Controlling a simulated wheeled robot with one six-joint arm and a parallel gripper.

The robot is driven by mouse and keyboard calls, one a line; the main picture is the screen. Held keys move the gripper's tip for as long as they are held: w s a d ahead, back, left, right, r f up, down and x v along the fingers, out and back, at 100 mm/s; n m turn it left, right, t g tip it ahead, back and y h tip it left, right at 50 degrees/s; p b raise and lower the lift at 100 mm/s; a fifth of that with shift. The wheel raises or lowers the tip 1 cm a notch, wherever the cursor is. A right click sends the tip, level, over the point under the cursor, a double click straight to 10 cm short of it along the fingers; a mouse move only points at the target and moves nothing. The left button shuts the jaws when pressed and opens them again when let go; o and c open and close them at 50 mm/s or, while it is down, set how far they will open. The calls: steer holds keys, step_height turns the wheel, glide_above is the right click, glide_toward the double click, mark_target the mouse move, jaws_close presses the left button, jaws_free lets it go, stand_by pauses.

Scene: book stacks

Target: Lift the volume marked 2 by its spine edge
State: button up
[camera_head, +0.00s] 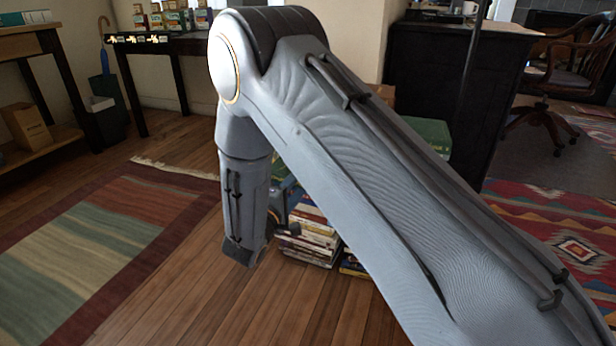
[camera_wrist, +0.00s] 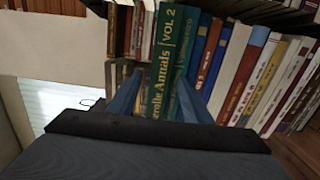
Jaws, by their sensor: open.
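The volume marked 2 is a dark green book (camera_wrist: 175,42) with gold lettering, "Annals" and "VOL. 2", on its spine. It is in a row of books in the wrist view, spine facing me. My gripper (camera_wrist: 157,92) is open, its two blue-grey fingers at either side of the lower part of the green spine. I cannot tell whether they touch it. In the head view the book stack (camera_head: 312,235) sits on the wooden floor, partly hidden behind my arm. The green volume cannot be picked out there, and my fingers are not clear.
Blue, red, white and yellow books (camera_wrist: 245,70) crowd the right of the green volume, with more books on its left. A striped rug (camera_head: 95,240) lies to the left and a patterned rug (camera_head: 560,230) to the right. A dark cabinet (camera_head: 440,85) stands behind. Bare floor is in front.

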steer(key=shift+w, duration=0.2)
steer(key=shift+c, duration=0.2)
jaws_close()
steer(key=shift+r, duration=0.15)
